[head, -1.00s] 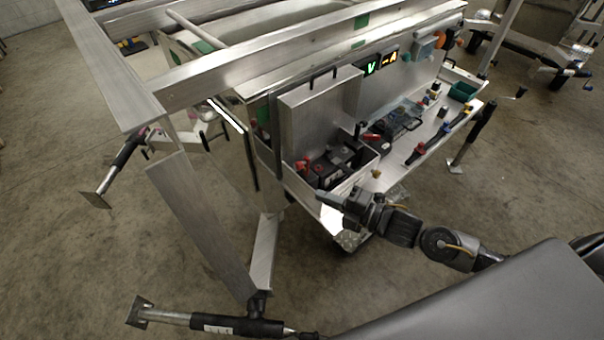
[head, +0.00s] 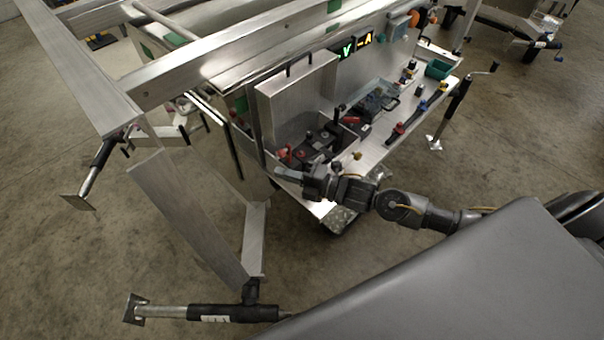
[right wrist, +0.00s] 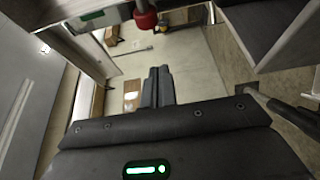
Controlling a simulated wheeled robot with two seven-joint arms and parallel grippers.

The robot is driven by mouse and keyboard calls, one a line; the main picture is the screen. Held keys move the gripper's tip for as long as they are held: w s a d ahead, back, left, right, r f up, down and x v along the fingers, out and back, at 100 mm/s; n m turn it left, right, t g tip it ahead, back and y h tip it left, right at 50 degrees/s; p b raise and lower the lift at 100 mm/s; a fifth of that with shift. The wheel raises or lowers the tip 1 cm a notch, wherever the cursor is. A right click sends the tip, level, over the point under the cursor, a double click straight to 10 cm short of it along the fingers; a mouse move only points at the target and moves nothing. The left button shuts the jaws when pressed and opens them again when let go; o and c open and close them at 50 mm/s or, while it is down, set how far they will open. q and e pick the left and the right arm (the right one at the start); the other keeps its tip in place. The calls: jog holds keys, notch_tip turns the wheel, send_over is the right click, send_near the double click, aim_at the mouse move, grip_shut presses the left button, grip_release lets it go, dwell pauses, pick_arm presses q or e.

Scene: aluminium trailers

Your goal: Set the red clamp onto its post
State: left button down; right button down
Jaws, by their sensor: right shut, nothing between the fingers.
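A red clamp (head: 283,153) shows at the left side of the open battery box in the head view, by the dark battery (head: 318,147). A small red part lies close to it, and I cannot tell which post belongs to the clamp. My right gripper (head: 279,172) is shut and empty at the front edge of the box, pointing left, just below the red clamp in the picture. In the right wrist view its closed fingers (right wrist: 160,73) point toward a red piece (right wrist: 145,18), apart from it. My left gripper is out of view.
The metal battery box (head: 268,110) has its lid raised behind. The shelf to the right holds a red-ended tool (head: 398,129), a green bin (head: 439,69) and small parts. A lit V-A display (head: 357,46) is above. A slanted metal beam (head: 185,215) stands at left.

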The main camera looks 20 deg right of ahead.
jog(key=w+p, duration=0.1)
jog(key=w, duration=0.1)
jog(key=w+d, duration=0.1)
jog(key=w, duration=0.1)
jog(key=shift+d+p, duration=0.2)
jog(key=shift+p, duration=0.15)
